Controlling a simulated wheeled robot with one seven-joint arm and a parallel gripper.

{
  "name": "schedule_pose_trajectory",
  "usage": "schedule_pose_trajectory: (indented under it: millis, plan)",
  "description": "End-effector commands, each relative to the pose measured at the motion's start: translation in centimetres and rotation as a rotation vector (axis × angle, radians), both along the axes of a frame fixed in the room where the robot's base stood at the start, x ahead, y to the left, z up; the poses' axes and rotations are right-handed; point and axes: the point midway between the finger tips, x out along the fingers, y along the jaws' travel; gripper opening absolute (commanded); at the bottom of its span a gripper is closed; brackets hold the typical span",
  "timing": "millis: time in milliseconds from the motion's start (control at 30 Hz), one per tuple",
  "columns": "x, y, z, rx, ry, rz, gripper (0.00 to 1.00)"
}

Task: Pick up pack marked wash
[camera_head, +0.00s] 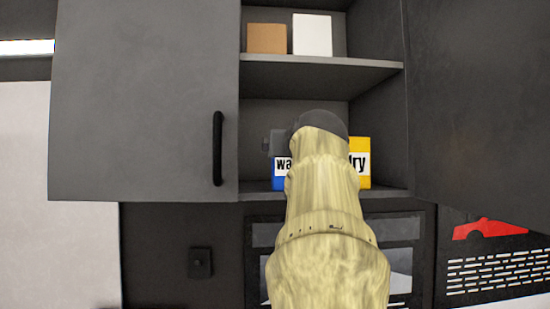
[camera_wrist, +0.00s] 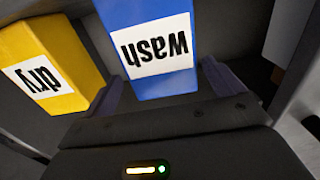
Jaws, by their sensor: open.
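The blue pack marked "wash" (camera_head: 278,183) stands on the lower shelf of the open cabinet, its right side hidden behind my arm. In the wrist view, the wash pack (camera_wrist: 150,85) appears upside down, with a white label. My gripper (camera_wrist: 162,86) is open, with one finger on each side of the pack's near end. The left finger is close to the blue side and the right finger is near the other side; contact cannot be told. In the head view my arm hides most of the gripper.
A yellow pack marked "dry" (camera_head: 363,170) stands right of the wash pack; it also shows in the wrist view (camera_wrist: 50,65), left of my gripper. A brown box (camera_head: 267,38) and a white box (camera_head: 312,35) stand on the upper shelf (camera_head: 320,63). Cabinet doors (camera_head: 145,100) flank the opening.

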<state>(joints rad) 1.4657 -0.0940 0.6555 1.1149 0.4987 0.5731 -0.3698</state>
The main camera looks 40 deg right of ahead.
Motion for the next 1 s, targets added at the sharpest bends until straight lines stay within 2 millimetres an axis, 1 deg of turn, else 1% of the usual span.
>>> schedule_pose_trajectory:
  millis: [200,333,500,800,1000]
  plan:
    - [0.0,0.0,0.0,0.000,0.000,0.000,0.94]
    - [0.4,-0.3,0.2,0.001,-0.001,-0.002,0.94]
    - [1.8,-0.9,0.5,0.001,0.001,-0.002,0.94]
    - [4.1,-2.2,0.3,0.002,0.002,-0.001,0.94]
    - [4.6,-2.4,0.0,-0.001,0.001,-0.001,0.94]
